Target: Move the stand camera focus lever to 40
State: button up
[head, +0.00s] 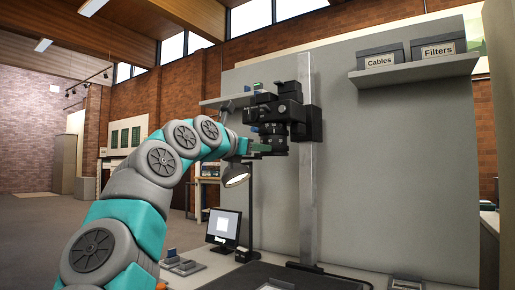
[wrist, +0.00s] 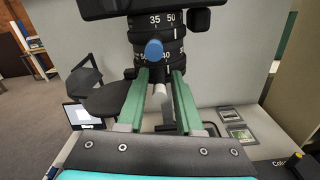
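The stand camera (head: 280,108) is mounted on a tall grey column. In the wrist view its black lens (wrist: 172,45) carries two number scales. The upper scale shows 35 and 50; the lower one is partly covered and too small to read surely. A blue knob (wrist: 153,50) sticks out from the lens front. A pale rounded lever (wrist: 160,96) points towards me below it; I cannot tell which of the two is the focus lever. My gripper (wrist: 160,74) is open, its green fingers apart on either side of the pale lever. My gripper (head: 262,148) also shows just under the camera.
A lamp (head: 236,175) and a monitor (head: 223,227) stand left of the column. The dark copy base (head: 300,277) lies below. Boxes marked Cables (head: 380,58) and Filters (head: 438,48) sit on a shelf at upper right.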

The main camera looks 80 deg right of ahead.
jog(key=shift+o, duration=0.8)
jog(key=b+v, duration=0.1)
jog(key=v, duration=0.7)
jog(key=shift+b, duration=0.35)
jog(key=shift+d, duration=0.1)
